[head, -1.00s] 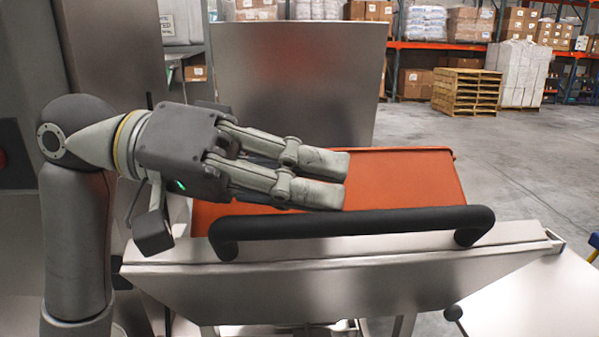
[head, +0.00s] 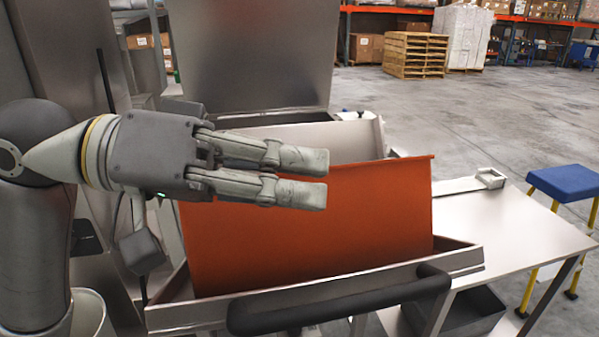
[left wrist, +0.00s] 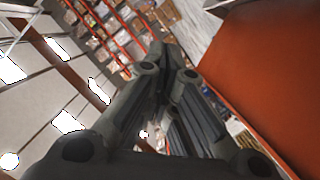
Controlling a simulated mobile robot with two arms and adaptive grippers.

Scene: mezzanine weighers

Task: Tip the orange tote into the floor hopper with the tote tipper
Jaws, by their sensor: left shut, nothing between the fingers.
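The orange tote (head: 330,230) stands steeply tilted in the metal cradle of the tote tipper (head: 462,258), with a broad flat face toward me. Its inside is hidden. The tipper's black handle bar (head: 340,304) runs along the cradle's near side, low in the head view. My left gripper (head: 316,177) is shut and empty, above the handle and in front of the tote's upper left part, apart from the handle. In the left wrist view the tote (left wrist: 270,75) fills the right side, beside my fingers. A pale metal bin edge (head: 345,137), possibly the hopper, shows behind the tote. My right gripper is out of view.
A tall grey metal panel (head: 255,60) stands behind the tipper. A steel table (head: 515,225) is at the right, with a blue step stool (head: 565,183) with yellow legs beyond it. Open concrete floor (head: 450,125) lies behind, before a pallet stack (head: 415,55) and racks.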

